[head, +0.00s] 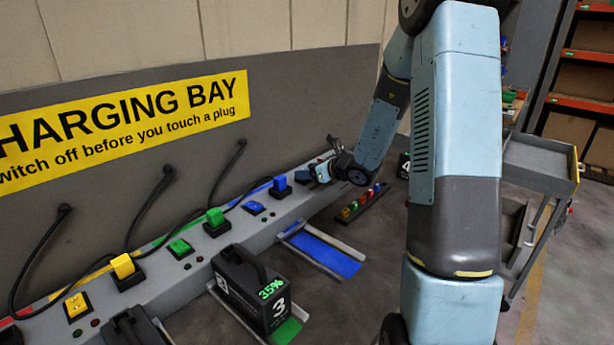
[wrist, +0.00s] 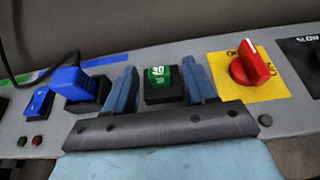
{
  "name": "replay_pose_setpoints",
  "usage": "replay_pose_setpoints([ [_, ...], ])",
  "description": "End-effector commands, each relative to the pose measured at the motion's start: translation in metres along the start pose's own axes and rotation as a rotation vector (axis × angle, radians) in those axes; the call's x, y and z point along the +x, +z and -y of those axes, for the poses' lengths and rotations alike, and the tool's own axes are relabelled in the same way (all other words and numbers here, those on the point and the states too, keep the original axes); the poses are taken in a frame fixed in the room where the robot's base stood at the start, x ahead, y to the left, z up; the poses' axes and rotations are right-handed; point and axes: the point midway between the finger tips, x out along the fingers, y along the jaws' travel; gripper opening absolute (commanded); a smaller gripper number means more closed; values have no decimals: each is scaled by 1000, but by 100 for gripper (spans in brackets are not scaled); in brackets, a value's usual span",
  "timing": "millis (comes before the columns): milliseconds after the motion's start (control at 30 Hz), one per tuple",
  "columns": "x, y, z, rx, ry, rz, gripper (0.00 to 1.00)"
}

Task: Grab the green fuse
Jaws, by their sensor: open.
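The green fuse (wrist: 158,76) has white markings on top and stands in a black holder (wrist: 165,95) on the grey bench, in the wrist view. My gripper (wrist: 160,82) is open, with one blue finger on each side of the fuse. A gap shows between each finger and the fuse, and nothing is held. In the head view my gripper (head: 322,170) is at the far end of the bench, and I cannot make out the fuse there.
A blue plug (wrist: 68,76) with its cable is left of the fingers. A red rotary switch (wrist: 250,66) on a yellow plate is close on the right. A rack of small coloured pieces (head: 362,203) lies on the floor beside the bench. A black battery (head: 250,290) stands nearer.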

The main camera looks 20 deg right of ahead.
Motion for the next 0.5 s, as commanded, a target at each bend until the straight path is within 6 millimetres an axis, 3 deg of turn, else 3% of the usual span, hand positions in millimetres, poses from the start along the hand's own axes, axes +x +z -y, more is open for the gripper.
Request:
replay_pose_setpoints([
  [333, 7, 0, 0, 0, -1, 1, 54],
  [500, 6, 0, 0, 0, -1, 0, 38],
])
